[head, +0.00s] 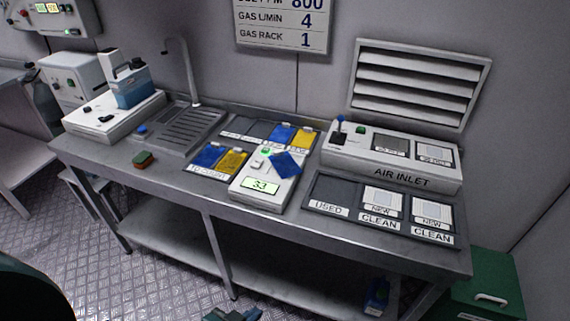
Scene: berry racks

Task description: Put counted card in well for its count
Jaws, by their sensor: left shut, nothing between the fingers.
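A blue card (286,163) lies tilted on the white counter device (262,195), whose green display (261,185) reads 33. Left of the device, a dark tray (190,168) holds a blue card (208,156) and a yellow card (232,161); its label seems to read "TO COUNT". Behind, a row of wells (247,131) has empty grey wells at left, then a blue card (282,134) and a yellow card (303,138); their labels are too small to read. My left gripper (232,314) is shut and empty at the bottom edge, below the bench top and mostly cut off. My right gripper is out of view.
The steel bench (165,185) has clear room along its front left. A red-green block (144,159) lies near the drain sink (182,129). The air inlet box (390,158) and a used/clean tray (322,211) are at right. A sign (283,22) hangs above.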

